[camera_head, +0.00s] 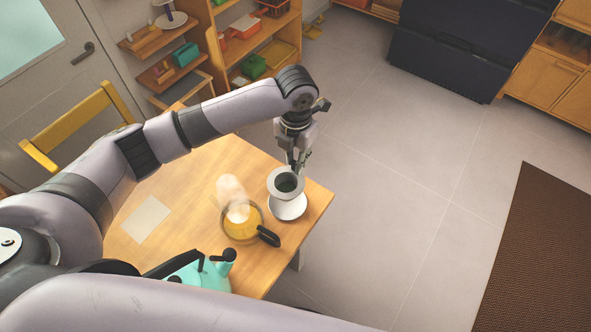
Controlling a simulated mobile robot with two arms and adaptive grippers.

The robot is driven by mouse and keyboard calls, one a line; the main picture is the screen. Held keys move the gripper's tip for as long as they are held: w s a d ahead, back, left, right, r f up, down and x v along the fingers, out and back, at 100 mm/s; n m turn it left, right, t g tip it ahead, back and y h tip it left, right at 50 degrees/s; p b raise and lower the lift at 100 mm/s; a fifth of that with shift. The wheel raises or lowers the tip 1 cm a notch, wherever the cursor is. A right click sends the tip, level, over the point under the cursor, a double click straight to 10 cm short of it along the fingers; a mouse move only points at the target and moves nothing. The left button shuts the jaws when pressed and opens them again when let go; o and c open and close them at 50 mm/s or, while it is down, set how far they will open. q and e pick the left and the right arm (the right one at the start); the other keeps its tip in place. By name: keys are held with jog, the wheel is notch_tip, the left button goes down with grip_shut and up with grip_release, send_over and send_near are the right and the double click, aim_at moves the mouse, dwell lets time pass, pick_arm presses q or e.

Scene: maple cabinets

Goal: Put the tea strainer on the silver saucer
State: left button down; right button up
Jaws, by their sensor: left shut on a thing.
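The tea strainer (285,184) is a pale, wide-rimmed cup with a dark inside. My left gripper (297,166) points down at its far rim and is shut on it. The silver saucer (288,211) is a pale round dish near the table's right edge. The strainer overlaps the saucer's far part in the picture. I cannot tell whether the two touch.
A glass pot (238,232) with amber contents and a dark handle stands left of the saucer, with a whitish haze over it. A teal kettle (203,275) is nearer. A pale sheet (146,220) lies on the wooden table (180,203). A yellow chair (78,123) stands behind.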

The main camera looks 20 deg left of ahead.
pick_arm(q)
notch_tip(320, 180, down, 6)
jog(key=shift+f+p, duration=0.1)
jog(key=shift+p, duration=0.3)
jog(key=shift+f, duration=0.15)
jog(key=shift+f, duration=0.15)
jog(key=c, duration=1.5)
grip_release()
